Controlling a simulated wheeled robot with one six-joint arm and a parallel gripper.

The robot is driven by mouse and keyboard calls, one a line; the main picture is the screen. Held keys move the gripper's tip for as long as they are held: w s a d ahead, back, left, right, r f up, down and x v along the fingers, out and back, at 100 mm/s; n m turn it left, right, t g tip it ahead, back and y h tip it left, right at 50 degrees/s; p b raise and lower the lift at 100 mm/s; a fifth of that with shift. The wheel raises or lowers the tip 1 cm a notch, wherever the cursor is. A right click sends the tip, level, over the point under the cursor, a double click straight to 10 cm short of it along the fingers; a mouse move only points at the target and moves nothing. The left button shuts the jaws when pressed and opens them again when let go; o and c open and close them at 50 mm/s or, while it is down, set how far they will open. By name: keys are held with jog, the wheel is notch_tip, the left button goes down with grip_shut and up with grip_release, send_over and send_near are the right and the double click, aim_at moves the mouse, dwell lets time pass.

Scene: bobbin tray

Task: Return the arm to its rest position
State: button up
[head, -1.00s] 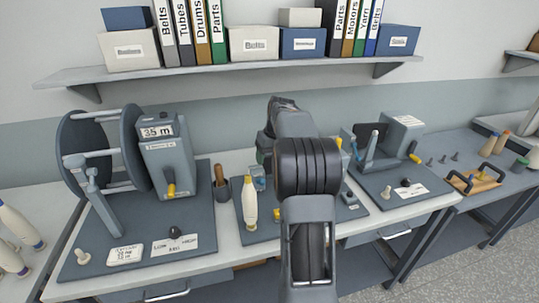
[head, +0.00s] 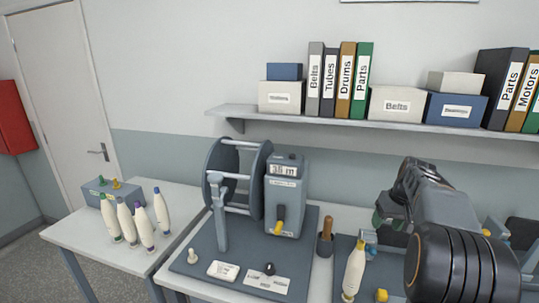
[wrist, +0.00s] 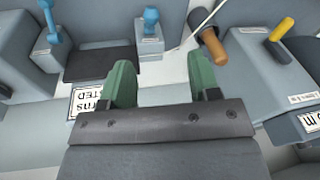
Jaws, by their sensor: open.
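My gripper shows in the wrist view (wrist: 162,85) with its two green fingers apart and nothing between them. In the head view my arm rises at the right, raised above the workbench, and its dark end partly covers the bench behind it. The green finger part (head: 378,217) just shows at the left of the arm. The gripper is apart from the things on the bench.
A winding machine (head: 283,200) with a large reel stands on a dark base. A yarn cone (head: 354,270) stands near my arm. Several cones (head: 143,226) stand on the left table. A shelf (head: 230,112) with binders and boxes (head: 396,104) hangs above.

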jog(key=s+a+r+t+h, duration=0.1)
jog(key=s+a, duration=0.3)
jog(key=a, duration=0.3)
jog(key=s+a+r, duration=0.2)
jog(key=s+a, duration=0.2)
jog(key=a, duration=0.4)
jog(key=s+a+f+n+t, duration=0.1)
jog(key=s+a+f, duration=0.4)
jog(key=s+a, duration=0.3)
jog(key=s, duration=0.4)
jog(key=shift+f+n+t, duration=0.15)
jog(key=shift+n+t, duration=0.25)
jog(key=shift+a, duration=0.1)
